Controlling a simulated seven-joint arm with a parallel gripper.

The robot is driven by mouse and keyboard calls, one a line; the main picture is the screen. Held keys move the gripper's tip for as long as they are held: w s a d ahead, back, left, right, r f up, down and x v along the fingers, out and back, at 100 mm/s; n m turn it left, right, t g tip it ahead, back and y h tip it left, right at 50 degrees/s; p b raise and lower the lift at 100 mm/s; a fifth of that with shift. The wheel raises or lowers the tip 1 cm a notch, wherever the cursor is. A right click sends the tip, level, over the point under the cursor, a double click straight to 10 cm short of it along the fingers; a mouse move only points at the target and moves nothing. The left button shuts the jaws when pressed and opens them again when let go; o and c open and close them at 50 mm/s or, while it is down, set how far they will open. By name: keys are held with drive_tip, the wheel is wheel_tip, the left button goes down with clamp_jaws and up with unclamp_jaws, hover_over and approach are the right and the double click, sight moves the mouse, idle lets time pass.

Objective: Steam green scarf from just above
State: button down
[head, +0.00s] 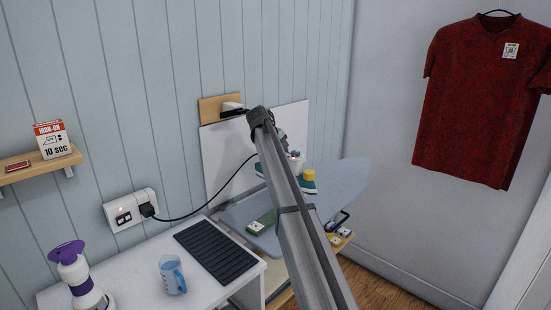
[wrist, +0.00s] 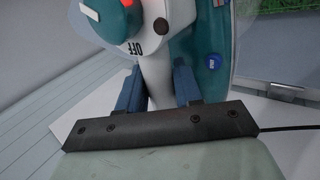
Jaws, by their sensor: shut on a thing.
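The green scarf (head: 262,222) lies folded flat on the blue ironing board (head: 347,183), left of my arm in the head view. A patterned green patch also shows at the top right of the wrist view (wrist: 275,8); I cannot tell surely if it is the scarf. My gripper (wrist: 158,82) is shut on the pale handle of a teal and white iron (wrist: 217,60), with a blue finger on each side. A dial marked OFF and a glowing red light show on the iron. In the head view the iron (head: 308,186) is partly hidden behind my arm.
A white table holds a black ribbed mat (head: 215,251), a blue measuring jug (head: 172,275) and a purple and white steamer (head: 82,280). A black cord runs from the wall socket (head: 130,210) towards the board. A red shirt (head: 475,105) hangs at right.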

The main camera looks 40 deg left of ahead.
drive_tip(key=shift+w+r, duration=0.1)
drive_tip(key=shift+w, duration=0.7)
